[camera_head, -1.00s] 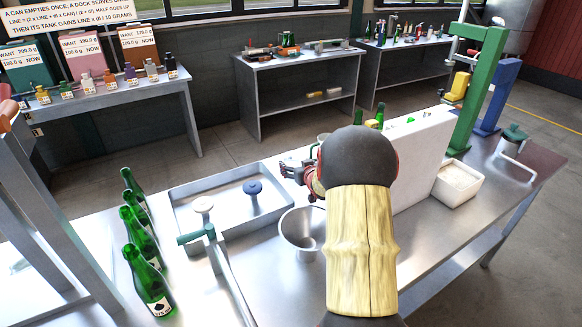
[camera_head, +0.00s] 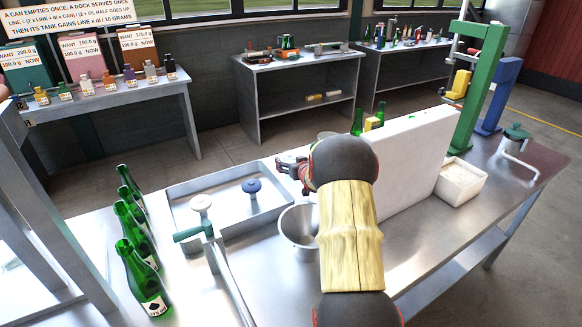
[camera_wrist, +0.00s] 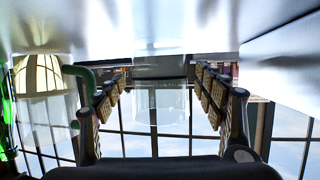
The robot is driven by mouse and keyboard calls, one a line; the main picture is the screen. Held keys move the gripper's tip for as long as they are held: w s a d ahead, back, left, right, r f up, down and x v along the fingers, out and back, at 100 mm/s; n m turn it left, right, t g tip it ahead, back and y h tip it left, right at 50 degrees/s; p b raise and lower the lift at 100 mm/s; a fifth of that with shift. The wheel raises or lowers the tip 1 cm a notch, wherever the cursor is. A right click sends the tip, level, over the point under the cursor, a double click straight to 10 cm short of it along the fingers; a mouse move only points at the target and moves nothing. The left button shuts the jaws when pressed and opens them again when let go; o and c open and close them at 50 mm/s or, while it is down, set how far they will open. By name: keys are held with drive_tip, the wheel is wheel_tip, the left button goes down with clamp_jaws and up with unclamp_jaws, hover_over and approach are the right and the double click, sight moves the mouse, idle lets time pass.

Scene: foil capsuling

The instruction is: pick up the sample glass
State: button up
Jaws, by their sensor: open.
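The sample glass (camera_wrist: 160,72) appears to be the clear, faint cylinder in the middle of the wrist view, between and beyond my finger pads. A rim of what may be the same glass (camera_head: 325,135) shows just behind my arm in the head view. My gripper (camera_wrist: 160,103) is open, with a padded finger on each side and nothing clasped. In the head view my gripper (camera_head: 289,172) is low over the bench, by the right end of the metal tray. My arm hides most of the area around it.
The metal tray (camera_head: 232,236) holds a white and a blue knobbed piece. A steel bowl (camera_head: 298,226) stands close to my arm. Green bottles (camera_head: 143,278) line the left. A white block (camera_head: 415,155) and green press (camera_head: 478,90) stand right. Clear bench lies at front right.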

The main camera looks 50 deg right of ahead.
drive_tip(key=shift+c, duration=0.8)
drive_tip(key=c, duration=1.1)
drive_tip(key=shift+c, duration=0.3)
